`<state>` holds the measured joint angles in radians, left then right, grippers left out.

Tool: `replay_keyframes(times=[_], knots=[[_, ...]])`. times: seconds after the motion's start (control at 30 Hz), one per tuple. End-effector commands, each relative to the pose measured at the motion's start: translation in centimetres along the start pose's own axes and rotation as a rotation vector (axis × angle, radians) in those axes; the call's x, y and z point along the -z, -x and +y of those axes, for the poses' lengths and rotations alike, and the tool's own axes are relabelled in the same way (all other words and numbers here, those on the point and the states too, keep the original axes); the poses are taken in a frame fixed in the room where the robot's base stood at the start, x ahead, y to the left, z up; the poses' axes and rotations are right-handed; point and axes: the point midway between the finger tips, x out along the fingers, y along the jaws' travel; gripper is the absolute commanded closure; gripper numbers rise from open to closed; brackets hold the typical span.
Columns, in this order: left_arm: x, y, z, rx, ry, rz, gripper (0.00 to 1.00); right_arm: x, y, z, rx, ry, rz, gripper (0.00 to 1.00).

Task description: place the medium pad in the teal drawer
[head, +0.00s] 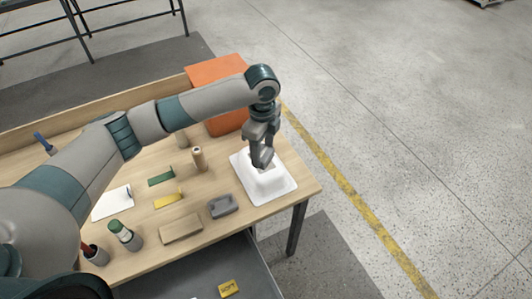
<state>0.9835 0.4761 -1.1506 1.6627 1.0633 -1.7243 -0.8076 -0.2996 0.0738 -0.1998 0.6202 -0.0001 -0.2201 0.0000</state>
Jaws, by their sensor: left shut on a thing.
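My left gripper (263,162) points down over a white tub-shaped shell (282,186) at the right end of the bench. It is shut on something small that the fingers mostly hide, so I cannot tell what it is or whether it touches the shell. A small green piece (160,177) and a yellow piece (168,199) lie mid-bench. I cannot tell which thing is the medium pad. An open grey-looking drawer (180,280) shows below the bench's front edge, with a yellow lettered piece (229,288) in it. No drawer looks clearly teal. My right gripper is not in view.
A grey tray (222,206), a tan block (181,228), a wooden cylinder (198,158), a white sheet (112,203), a green-capped bottle (124,233) and a tool cup (96,254) stand about the bench. An orange box (215,70) is at the back.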

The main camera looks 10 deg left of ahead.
Motion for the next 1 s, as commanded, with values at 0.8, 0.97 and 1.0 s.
replay_keyframes(times=[0.8, 0.97, 1.0], knots=[[-1.6, 0.9, 9.8, 0.004, 1.26, 0.001, 0.7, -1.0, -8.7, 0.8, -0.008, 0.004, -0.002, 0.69], [-2.1, 0.8, 12.2, 0.003, 1.502, 0.001, 0.7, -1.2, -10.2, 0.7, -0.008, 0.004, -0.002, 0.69], [-2.2, 0.8, 12.8, 0.003, 1.557, 0.001, 0.7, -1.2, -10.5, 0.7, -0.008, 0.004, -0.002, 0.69]])
